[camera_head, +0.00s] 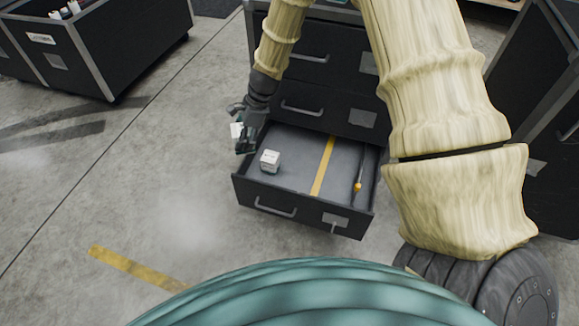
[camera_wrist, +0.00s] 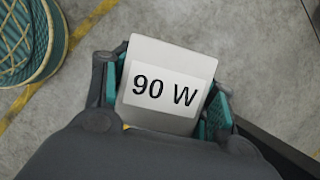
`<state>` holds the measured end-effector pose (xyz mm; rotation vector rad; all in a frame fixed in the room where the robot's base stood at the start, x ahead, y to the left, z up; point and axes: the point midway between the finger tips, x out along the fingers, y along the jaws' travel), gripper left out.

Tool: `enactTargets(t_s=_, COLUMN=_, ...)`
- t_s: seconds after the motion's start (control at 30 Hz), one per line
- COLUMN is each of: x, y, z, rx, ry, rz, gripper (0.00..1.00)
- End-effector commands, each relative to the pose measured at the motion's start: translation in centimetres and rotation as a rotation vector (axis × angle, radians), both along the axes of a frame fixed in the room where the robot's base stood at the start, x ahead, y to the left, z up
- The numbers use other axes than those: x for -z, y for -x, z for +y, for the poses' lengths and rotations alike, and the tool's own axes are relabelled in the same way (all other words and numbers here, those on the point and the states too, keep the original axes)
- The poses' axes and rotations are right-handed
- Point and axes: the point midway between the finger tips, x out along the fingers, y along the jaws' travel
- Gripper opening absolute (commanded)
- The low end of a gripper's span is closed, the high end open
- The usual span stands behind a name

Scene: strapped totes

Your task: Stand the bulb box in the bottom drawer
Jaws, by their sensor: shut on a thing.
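A white box marked "90 W" (camera_wrist: 165,85), which looks like the bulb box, is between the fingers of my gripper (camera_wrist: 163,100) in the wrist view. My gripper is shut on it. In the head view my gripper (camera_head: 243,138) is at the left side of the open bottom drawer (camera_head: 305,207), and a white bit of the held box (camera_head: 236,130) shows at its left. The fingers partly hide the box. The drawer has a yellow strip (camera_head: 323,165) along its floor. A small white box (camera_head: 269,161) stands in the left part of the drawer.
A screwdriver-like tool with a yellow end (camera_head: 358,187) lies in the right part of the drawer. The drawers above (camera_head: 318,110) are shut. A black tote (camera_head: 110,45) stands at the upper left. The floor left of the drawer is clear.

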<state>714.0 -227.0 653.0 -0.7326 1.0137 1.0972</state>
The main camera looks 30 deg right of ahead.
Motion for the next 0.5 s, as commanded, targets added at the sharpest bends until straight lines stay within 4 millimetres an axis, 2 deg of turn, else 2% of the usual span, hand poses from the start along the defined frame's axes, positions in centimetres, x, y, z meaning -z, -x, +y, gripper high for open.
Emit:
enactTargets(t_s=0.03, x=1.8, y=-0.3, z=-0.7, rx=0.081, ry=-0.002, rz=-0.001, gripper=0.31)
enactTargets(t_s=0.3, x=6.0, y=-2.0, z=-4.7, rx=0.558, ry=-0.001, rz=-0.001, gripper=0.31)
enactTargets(t_s=0.5, x=9.2, y=-2.6, z=-8.1, rx=0.91, ry=0.0, rz=0.0, gripper=0.31)
